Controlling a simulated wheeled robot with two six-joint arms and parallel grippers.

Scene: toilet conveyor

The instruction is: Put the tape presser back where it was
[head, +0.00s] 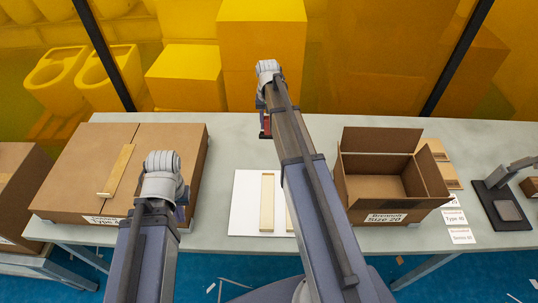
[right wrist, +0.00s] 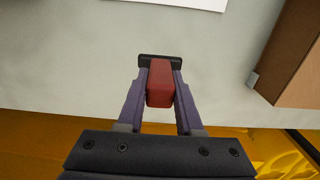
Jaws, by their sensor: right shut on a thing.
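The tape presser (right wrist: 160,85), a red block with a dark bar at its end, is between the two fingers of my right gripper (right wrist: 160,100) in the right wrist view. The gripper is shut on it. In the head view the red presser (head: 266,125) hangs below my right gripper (head: 265,108) over the far middle of the grey table (head: 235,140). I cannot tell whether it touches the table. My left gripper (head: 181,212) is beside the right side of the closed box, mostly hidden by its own wrist, so its opening does not show.
A closed cardboard box (head: 75,165) with a tan strip (head: 116,170) on top stands left. A white sheet (head: 245,185) with tan strips (head: 267,203) lies mid-table. An open box (head: 390,205) stands right, beside labels (head: 455,217) and a black stand (head: 500,208). Yellow panels stand behind.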

